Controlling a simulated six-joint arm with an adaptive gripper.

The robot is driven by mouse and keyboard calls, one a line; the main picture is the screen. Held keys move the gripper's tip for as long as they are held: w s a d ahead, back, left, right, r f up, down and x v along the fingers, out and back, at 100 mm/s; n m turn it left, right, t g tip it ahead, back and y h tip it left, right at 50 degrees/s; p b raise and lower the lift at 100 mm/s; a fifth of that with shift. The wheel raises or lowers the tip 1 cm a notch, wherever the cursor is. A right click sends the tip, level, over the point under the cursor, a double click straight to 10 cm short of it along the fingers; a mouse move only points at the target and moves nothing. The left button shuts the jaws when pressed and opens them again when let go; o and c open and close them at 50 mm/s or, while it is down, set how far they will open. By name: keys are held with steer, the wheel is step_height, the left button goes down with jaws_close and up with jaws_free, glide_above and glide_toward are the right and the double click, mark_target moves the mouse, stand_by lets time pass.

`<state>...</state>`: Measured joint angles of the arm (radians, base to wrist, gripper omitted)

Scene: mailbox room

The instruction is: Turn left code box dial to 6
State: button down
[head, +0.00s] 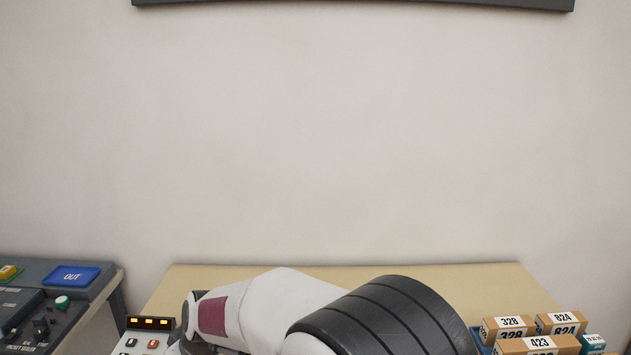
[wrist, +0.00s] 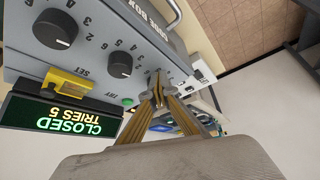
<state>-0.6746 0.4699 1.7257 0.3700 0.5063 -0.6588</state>
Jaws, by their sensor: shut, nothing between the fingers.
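The grey code box (wrist: 92,40) fills the upper left of the wrist view, with its lettering upside down. Two black dials show: one far left (wrist: 55,28) and one in the middle (wrist: 120,64), each with a white mark and a ring of numbers. More numbers show beside my gripper (wrist: 157,88), where any further dial is hidden by the fingers. My gripper is shut and empty, its tips close to the box face; contact cannot be told. A display (wrist: 62,117) reads CLOSED, TRIES 5. I cannot make out the code box in the head view.
A yellow SET part (wrist: 68,83) and a green TRY button (wrist: 127,101) are on the box. In the head view, a panel with orange lights (head: 150,323) and a dark console (head: 60,300) stand left. Numbered cartons (head: 540,343) stand right.

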steer(key=shift+w+d, duration=0.35)
steer(key=shift+w, duration=0.1)
steer(key=shift+w+d, duration=0.15)
steer(key=shift+w, duration=0.35)
stand_by(0.5)
steer(key=shift+s+d, duration=0.1)
steer(key=shift+d, duration=0.3)
stand_by(0.4)
steer(key=shift+r, duration=0.1)
steer(key=shift+r, duration=2.95)
steer(key=shift+s+a+r, duration=0.25)
steer(key=shift+s+a, duration=0.2)
steer(key=shift+s, duration=0.1)
steer(key=shift+s+a+r, duration=0.25)
steer(key=shift+s+a, duration=0.15)
steer(key=shift+s, duration=0.1)
